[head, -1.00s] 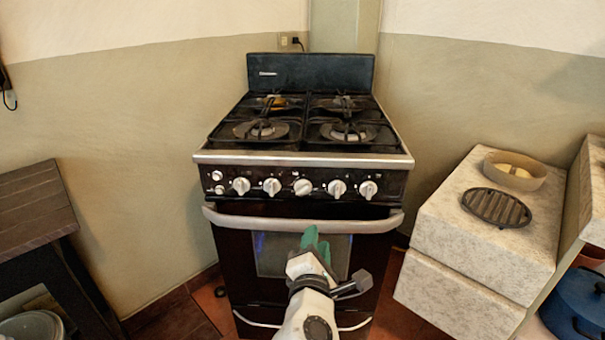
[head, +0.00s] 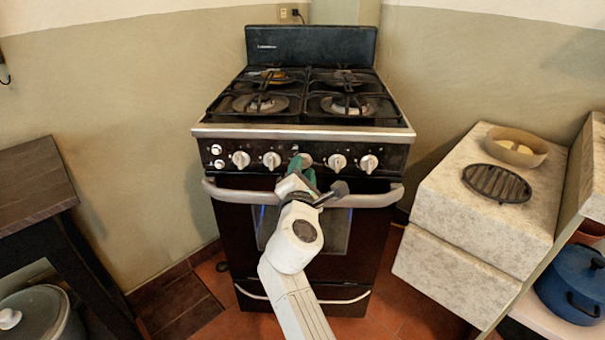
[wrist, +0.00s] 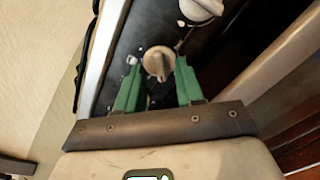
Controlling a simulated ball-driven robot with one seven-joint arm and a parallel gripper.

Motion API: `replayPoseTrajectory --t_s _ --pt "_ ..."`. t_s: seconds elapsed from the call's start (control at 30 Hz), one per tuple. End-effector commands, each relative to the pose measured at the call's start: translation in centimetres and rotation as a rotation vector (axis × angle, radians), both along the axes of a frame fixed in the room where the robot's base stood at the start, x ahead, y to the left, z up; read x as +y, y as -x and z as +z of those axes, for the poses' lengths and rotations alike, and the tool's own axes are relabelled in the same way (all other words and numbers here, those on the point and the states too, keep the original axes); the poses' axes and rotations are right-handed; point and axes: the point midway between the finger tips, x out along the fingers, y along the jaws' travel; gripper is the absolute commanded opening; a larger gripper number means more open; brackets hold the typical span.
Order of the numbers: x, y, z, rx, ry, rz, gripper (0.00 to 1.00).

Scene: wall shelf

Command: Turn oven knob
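The oven (head: 300,138) stands against the wall with a row of white knobs on its black front panel. My gripper (head: 301,165) is at the middle knob (head: 305,158) in the head view and partly covers it. In the wrist view my gripper (wrist: 158,80) is open, with two green fingers apart. The middle knob (wrist: 158,62) lies between and just beyond the fingertips, with its ridge showing. I cannot tell whether either finger touches it. Other knobs show beside it, such as the left-hand ones (head: 241,159) and the right-hand ones (head: 338,163).
The oven door handle (head: 370,200) runs just below the knobs, behind my wrist. A stone counter (head: 470,215) with a round dish (head: 516,152) and a black grate (head: 497,183) is at the right. A dark table (head: 35,190) is at the left.

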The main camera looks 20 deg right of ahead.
Motion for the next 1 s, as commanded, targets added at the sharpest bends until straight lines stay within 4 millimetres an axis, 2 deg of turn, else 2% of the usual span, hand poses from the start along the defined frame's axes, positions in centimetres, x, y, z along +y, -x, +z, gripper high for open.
replayPoseTrajectory --t_s 0.33,0.7,1.0 --pt "-0.14 -0.30 0.00 0.000 0.000 0.000 0.36" --pt "-0.12 -0.28 -0.02 0.001 0.000 -0.001 0.01" --pt "-0.13 -0.27 -0.06 0.000 -0.002 -0.001 0.00"
